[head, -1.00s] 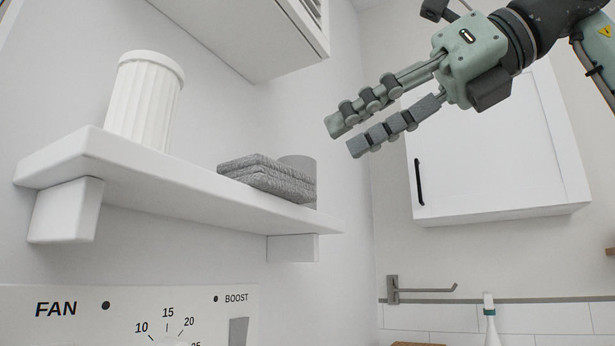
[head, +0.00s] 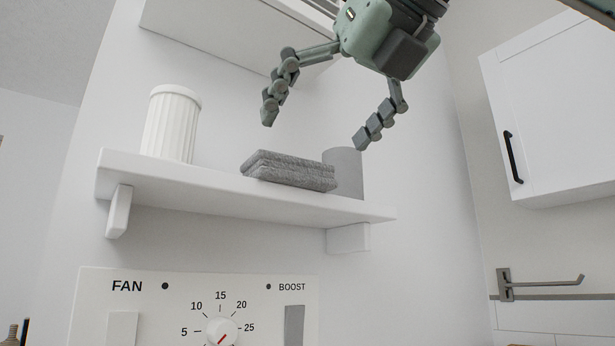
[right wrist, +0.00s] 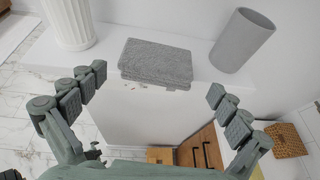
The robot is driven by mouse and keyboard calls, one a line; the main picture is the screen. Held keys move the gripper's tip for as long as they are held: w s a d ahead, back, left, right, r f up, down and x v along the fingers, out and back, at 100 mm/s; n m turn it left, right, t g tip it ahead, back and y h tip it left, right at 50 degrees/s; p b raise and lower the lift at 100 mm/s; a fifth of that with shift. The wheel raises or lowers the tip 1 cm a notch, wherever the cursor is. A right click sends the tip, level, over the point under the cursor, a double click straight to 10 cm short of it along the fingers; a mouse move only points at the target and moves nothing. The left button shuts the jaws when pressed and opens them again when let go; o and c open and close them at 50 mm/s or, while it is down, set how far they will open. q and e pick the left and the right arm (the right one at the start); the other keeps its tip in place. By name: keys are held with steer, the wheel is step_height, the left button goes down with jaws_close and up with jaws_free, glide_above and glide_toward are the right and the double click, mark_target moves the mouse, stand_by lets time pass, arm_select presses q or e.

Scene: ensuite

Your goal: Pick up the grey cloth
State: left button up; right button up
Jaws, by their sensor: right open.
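The grey cloth (head: 288,170) is a folded, textured stack lying on a white wall shelf (head: 240,200). In the right wrist view the cloth (right wrist: 156,62) lies on the shelf beyond the fingers, roughly centred between them. My right gripper (head: 315,130) is open and empty, above the cloth in the head view, with its two fingers spread wide. Both fingers also show in the right wrist view (right wrist: 155,98), apart from the cloth. My left gripper is not in view.
A white ribbed pot (head: 172,125) stands left of the cloth on the shelf. A grey cylindrical cup (head: 345,172) stands close to the cloth's right end. A cabinet (head: 235,35) hangs above the shelf. A fan control panel (head: 145,300) is below.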

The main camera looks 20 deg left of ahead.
mark_target(289, 167)
steer(key=p+x, duration=0.1)
steer(key=x, duration=0.6)
steer(key=shift+w+a+f, duration=0.1)
steer(key=shift+w+a, duration=0.1)
steer(key=shift+a, duration=0.15)
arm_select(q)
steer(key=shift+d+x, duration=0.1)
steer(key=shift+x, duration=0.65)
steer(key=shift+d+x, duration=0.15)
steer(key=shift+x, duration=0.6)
arm_select(e)
steer(key=c, duration=0.8)
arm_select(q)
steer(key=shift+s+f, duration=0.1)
